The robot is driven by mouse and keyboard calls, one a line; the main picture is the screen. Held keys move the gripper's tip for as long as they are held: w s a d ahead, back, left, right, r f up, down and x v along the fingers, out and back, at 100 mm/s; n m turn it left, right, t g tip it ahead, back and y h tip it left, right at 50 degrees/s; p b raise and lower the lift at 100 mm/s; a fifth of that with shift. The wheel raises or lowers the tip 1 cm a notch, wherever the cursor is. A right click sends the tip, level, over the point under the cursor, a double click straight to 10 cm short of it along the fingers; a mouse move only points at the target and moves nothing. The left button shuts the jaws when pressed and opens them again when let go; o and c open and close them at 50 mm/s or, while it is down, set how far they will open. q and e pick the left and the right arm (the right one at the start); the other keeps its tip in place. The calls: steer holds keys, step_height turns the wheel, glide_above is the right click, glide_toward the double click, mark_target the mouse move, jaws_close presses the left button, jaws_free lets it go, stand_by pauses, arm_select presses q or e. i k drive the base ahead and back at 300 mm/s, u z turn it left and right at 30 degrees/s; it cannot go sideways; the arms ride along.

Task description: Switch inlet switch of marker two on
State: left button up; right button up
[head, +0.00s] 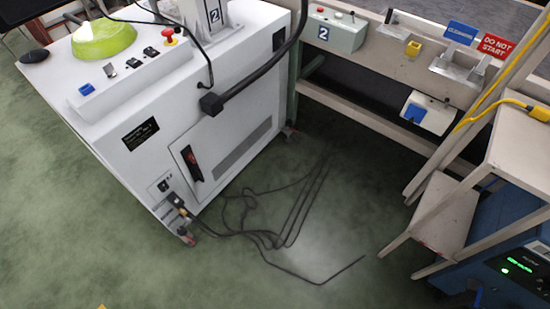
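The white machine (120,165) stands at the left, with a "2" label (213,15) on its upright. Low on its front-left corner is a small inlet plate (160,186) with a dark element, possibly the switch; its on or off position is too small to tell. A black plug (176,202) with a cable sits just below it. A black recessed part with a red detail (192,163) is on the panel to the right. Neither of my grippers is in view.
Black cables (270,235) lie looped on the green floor beside the machine. A bench (400,65) with a "2" control box (335,32) stands at the back right. A blue unit (515,255) and a pale stand (450,215) are at the right. Floor at the lower left is clear.

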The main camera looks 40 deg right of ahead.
mark_target(164, 187)
steer(key=k, duration=1.3)
steer(key=z, duration=0.75)
steer(key=i, duration=2)
steer(key=u, duration=0.7)
